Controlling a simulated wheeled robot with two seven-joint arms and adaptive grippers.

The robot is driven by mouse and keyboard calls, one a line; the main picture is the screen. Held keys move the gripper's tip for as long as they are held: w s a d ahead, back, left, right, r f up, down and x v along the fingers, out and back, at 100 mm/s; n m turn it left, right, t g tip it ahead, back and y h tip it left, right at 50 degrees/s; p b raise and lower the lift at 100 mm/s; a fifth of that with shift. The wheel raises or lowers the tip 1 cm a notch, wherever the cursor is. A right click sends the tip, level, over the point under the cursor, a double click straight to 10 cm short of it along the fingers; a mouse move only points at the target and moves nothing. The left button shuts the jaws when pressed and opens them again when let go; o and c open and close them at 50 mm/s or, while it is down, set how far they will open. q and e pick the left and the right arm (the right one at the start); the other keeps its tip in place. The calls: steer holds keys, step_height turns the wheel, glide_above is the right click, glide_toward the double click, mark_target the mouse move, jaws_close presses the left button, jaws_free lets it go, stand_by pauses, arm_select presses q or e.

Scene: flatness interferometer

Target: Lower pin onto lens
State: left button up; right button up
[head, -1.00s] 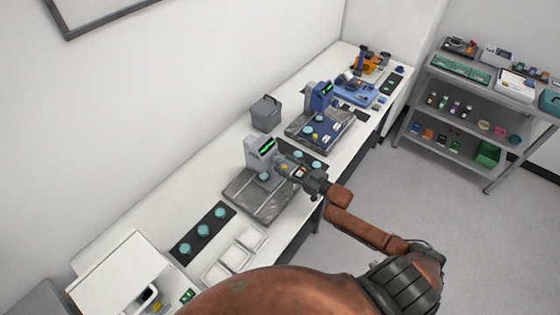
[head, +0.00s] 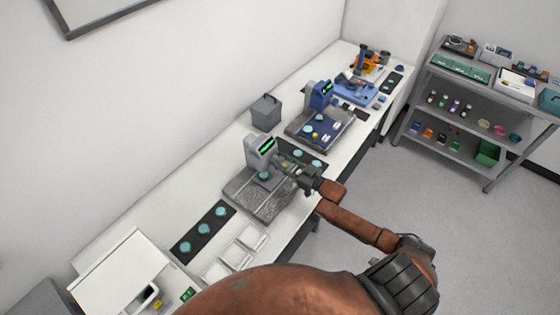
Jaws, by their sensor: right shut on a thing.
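A grey instrument (head: 260,148) with a green-lit display stands on a grey stone plate (head: 246,193) in the middle of the bench. A teal lens (head: 264,175) is on the plate under its head. My right gripper (head: 286,172) reaches in from the right, low over the plate, just right of the instrument and lens. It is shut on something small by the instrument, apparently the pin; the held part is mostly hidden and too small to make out. I cannot tell whether it touches the lens. My left gripper is not in view.
A dark strip with teal discs (head: 203,230) and white trays (head: 251,238) lie in front of the plate. More teal discs (head: 299,155) lie behind my gripper. A blue instrument (head: 320,96) and a grey bin (head: 266,113) stand farther back. A shelf rack (head: 471,117) is right.

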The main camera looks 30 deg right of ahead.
steer(key=c, duration=0.3)
steer(key=shift+n, duration=0.4)
steer(key=n+b, duration=0.1)
steer(key=n, duration=0.3)
steer(key=shift+a+f, duration=0.1)
steer(key=shift+f, duration=0.05)
steer(key=n+b, duration=0.2)
steer(key=n, duration=0.3)
steer(key=shift+f+n+b, duration=0.1)
steer(key=shift+n+b, duration=0.3)
steer(key=n+b, duration=0.1)
steer(key=n, duration=0.1)
steer(key=n+b, duration=0.2)
steer(key=n, duration=0.1)
steer(key=shift+s+a+f+n, duration=0.1)
steer(key=shift+f+n, duration=0.05)
steer(key=shift+n, duration=0.15)
steer(key=shift+n+b, duration=1.7)
steer(key=shift+n, duration=0.6)
